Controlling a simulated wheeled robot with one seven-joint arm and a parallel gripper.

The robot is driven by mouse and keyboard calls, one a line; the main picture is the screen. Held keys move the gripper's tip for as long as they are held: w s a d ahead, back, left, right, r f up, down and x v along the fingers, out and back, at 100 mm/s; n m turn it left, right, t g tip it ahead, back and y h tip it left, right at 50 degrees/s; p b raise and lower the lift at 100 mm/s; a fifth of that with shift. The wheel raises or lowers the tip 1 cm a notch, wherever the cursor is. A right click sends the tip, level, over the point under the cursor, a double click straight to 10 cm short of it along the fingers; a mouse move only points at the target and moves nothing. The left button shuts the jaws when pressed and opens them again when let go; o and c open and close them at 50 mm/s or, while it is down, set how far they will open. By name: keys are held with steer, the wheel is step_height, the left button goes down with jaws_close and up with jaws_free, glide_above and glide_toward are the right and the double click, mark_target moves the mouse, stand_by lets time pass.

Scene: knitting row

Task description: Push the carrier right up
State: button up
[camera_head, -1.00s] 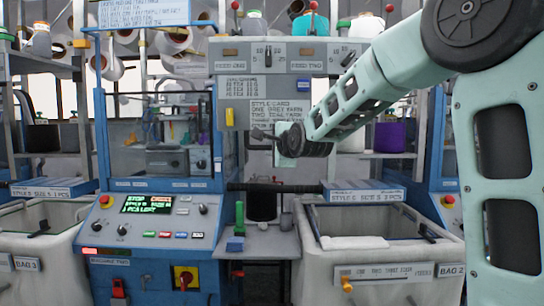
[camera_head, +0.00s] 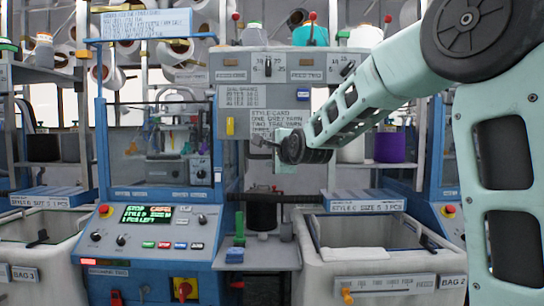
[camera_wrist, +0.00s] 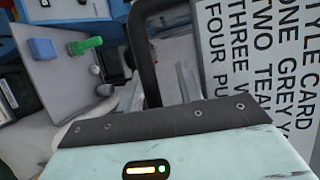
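My gripper (camera_head: 268,140) is in front of the grey machine column, its fingers pointing left, over the lower part of the white style card (camera_head: 272,120). In the wrist view, its two fingers (camera_wrist: 158,90) are apart. A thick black bent bar (camera_wrist: 143,50) stands between them, with a gap visible beside the right finger. I cannot tell whether this bar belongs to the carrier. No part is clearly recognisable as the carrier. A dark horizontal rail (camera_head: 270,197) crosses below the gripper, above a grey shelf (camera_head: 265,257).
A blue control console (camera_head: 150,240) stands at left. Large white bins stand at right (camera_head: 380,270) and far left (camera_head: 50,265). The style card (camera_wrist: 255,60) is close beside the gripper.

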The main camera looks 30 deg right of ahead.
steer(key=p+v, duration=0.9)
steer(key=v, duration=0.8)
steer(key=shift+s, duration=0.15)
steer(key=shift+a+r, duration=0.1)
steer(key=shift+a, duration=0.05)
